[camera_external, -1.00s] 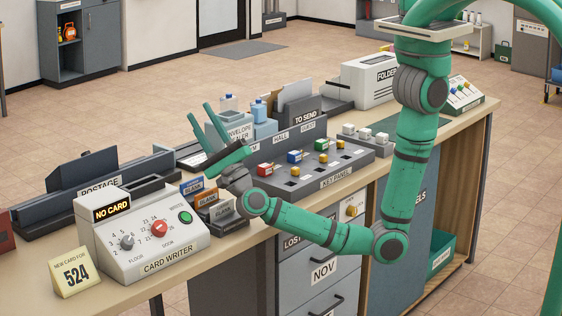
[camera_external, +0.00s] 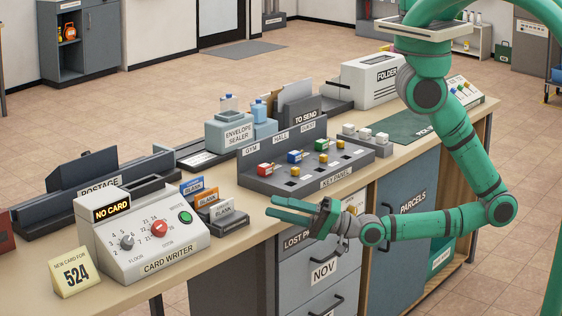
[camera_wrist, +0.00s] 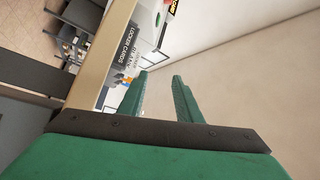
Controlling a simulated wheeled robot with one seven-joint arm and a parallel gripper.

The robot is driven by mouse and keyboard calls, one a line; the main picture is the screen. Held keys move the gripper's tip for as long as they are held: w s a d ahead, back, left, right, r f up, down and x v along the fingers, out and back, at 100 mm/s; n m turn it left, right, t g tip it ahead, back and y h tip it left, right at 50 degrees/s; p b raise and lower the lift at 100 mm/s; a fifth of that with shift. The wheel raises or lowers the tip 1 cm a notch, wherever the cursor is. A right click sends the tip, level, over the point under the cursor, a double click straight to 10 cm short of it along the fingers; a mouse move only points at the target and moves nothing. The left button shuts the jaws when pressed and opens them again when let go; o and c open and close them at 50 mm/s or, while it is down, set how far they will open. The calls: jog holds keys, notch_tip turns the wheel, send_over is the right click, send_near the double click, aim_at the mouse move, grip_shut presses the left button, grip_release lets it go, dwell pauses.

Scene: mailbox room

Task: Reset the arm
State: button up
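My green gripper (camera_external: 272,208) is at the front edge of the desk in the external view, in front of the key panel (camera_external: 322,165) and right of the blank cards. Its fingers point left and stand apart with nothing between them. In the wrist view the two green fingers (camera_wrist: 160,95) are also apart and empty, with a pale wall beyond. My arm is bent low, with its elbow out to the right in front of the parcels cabinet.
The card writer (camera_external: 145,232) shows "NO CARD" on the desk at left. A rack of blank cards (camera_external: 216,208) stands near the fingertips. Open floor lies at lower right.

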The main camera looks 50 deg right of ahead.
jog(key=s+d+f+h, duration=0.3)
jog(key=s+d+f, duration=0.1)
jog(key=s+d, duration=0.15)
jog(key=s+d+n+h, duration=0.1)
jog(key=d+h, duration=0.4)
jog(key=d, duration=0.5)
jog(key=s+d+n+h, duration=0.1)
jog(key=d+n+h, duration=0.2)
jog(key=d+h, duration=0.3)
jog(key=d, duration=0.3)
jog(key=shift+s+d+f+h, duration=0.3)
jog(key=shift+s+d+f, duration=0.05)
jog(key=shift+s+d, duration=0.05)
dwell(1.2)
